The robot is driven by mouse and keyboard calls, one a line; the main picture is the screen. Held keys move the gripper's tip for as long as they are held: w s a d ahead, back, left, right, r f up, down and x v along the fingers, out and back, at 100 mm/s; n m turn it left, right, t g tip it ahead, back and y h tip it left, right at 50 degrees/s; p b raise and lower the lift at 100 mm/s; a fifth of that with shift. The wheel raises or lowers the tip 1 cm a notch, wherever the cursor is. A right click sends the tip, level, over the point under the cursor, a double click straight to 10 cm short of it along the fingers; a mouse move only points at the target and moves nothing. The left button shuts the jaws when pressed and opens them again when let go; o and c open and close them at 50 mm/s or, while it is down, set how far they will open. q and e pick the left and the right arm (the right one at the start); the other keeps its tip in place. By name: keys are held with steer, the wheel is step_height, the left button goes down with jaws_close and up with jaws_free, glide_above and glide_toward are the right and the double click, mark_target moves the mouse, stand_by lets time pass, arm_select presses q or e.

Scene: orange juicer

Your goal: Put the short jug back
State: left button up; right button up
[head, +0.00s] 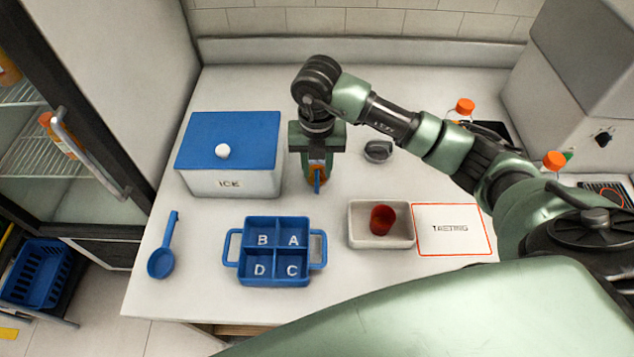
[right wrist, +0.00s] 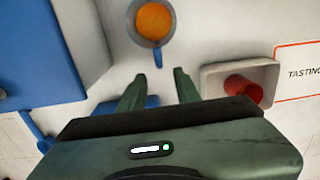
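A small jug (head: 317,175) with orange contents and a blue handle stands on the counter, right of the ice box, partly hidden by my gripper in the head view. In the right wrist view the jug (right wrist: 154,22) shows from above, its handle pointing toward my gripper. My right gripper (head: 317,155) is above and beside the jug. In the right wrist view its fingers (right wrist: 159,76) are apart, with the handle's end near the gap between the tips; I see no contact. My left gripper is not in view.
A white ice box (head: 232,184) with blue lid stands left. A blue four-part tray (head: 232,248), a blue scoop (head: 161,262), a white dish (head: 355,235) holding a red cup (head: 382,220), and a tasting mat (head: 452,242) lie in front. A dark round object (head: 378,150) sits right of the gripper.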

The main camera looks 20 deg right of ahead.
steer(key=shift+r+b, duration=0.3)
steer(key=shift+r, duration=1.6)
